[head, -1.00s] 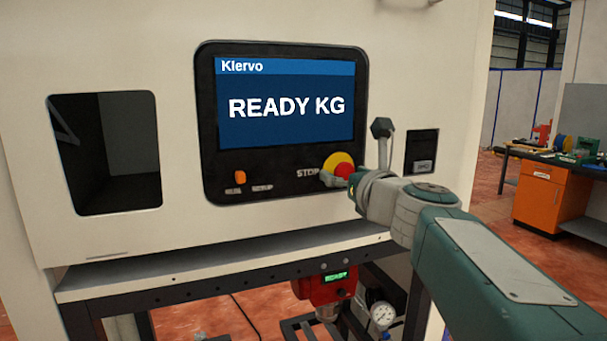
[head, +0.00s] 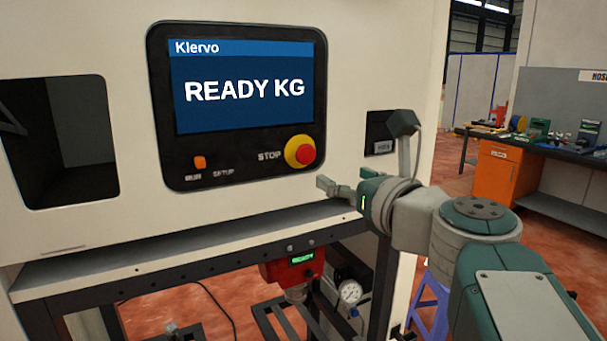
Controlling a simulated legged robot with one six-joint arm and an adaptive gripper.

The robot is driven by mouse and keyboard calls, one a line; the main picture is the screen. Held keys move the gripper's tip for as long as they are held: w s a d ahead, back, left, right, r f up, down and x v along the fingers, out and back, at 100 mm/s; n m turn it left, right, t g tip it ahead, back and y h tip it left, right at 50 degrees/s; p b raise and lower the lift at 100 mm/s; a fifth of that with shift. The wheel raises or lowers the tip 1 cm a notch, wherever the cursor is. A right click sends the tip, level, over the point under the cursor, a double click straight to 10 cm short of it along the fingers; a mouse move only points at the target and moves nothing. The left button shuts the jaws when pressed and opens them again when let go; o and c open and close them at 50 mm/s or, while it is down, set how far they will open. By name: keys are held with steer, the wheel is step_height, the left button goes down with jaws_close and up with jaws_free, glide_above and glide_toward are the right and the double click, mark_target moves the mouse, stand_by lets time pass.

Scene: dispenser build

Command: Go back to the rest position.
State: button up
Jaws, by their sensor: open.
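My gripper (head: 338,188) is at the centre right of the head view, in front of the machine's lower panel edge. It is open and I see nothing between its fingers. It is apart from the red and yellow STOP button (head: 301,152), which sits up and to its left. The screen (head: 245,90) above reads "Klervo" and "READY KG". An orange switch (head: 199,162) is at the panel's lower left, by the words "RUN" and "SETUP".
The machine has a dark recess (head: 78,140) at left and a ledge (head: 190,252) below the panel. A red device (head: 292,268) showing "READY" and a gauge (head: 350,293) are underneath. A workbench with an orange cabinet (head: 508,172) stands at the back right.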

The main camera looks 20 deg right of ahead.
stand_by(0.3)
steer(key=a+f+n+g+y, duration=0.2)
steer(key=a+f+n+g, duration=0.3)
steer(key=f+n, duration=0.45)
steer(key=s+a+f+n+g+h, duration=0.1)
steer(key=s+a+f+n+g, duration=0.1)
steer(key=s+f+n, duration=0.3)
steer(key=s+a+f+n+g+h, duration=0.1)
steer(key=s+f+n+g, duration=0.4)
steer(key=f+n, duration=0.8)
steer(key=n+h, duration=0.1)
steer(key=n, duration=0.6)
steer(key=shift+s+a+f+h, duration=0.15)
steer(key=shift+s+a+h, duration=0.15)
steer(key=shift+s+a, duration=0.1)
steer(key=shift+n, duration=0.25)
stand_by(0.8)
